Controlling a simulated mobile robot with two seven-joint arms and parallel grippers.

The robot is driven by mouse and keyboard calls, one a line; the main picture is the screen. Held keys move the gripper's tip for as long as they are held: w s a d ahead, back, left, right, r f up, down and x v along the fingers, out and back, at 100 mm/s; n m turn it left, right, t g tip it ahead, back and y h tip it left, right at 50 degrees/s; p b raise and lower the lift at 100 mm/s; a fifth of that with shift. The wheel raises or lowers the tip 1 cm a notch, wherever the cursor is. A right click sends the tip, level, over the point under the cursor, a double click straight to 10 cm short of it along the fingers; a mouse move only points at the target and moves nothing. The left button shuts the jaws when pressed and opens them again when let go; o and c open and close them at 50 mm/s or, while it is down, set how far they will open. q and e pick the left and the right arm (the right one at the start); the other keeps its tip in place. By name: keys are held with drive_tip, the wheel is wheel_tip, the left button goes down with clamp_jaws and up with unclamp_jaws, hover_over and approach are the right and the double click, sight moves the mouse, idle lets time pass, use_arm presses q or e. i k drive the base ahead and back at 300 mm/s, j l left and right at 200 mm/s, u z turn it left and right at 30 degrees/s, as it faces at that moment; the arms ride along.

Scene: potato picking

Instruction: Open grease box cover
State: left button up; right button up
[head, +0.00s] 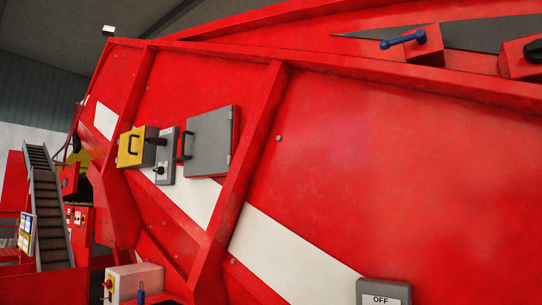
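A grey box (210,143) with a flat cover is mounted on the sloping side of the red machine. A dark handle (183,145) is at the cover's left edge, and hinges show at its right edge. The cover looks closed. To its left is a smaller yellow box (131,154) with a black handle. I see no label that tells which one is the grease box. Neither of my grippers is in view.
A narrow grey panel (165,166) with a switch sits between the two boxes. A raised red rib (245,165) runs just right of the grey box. A blue lever (403,39) is at the upper right, and a grey OFF box (383,287) at the bottom right.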

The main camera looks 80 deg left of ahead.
sight(125, 147)
drive_tip(key=k+j+u, duration=0.1)
drive_tip(key=u, duration=3.2)
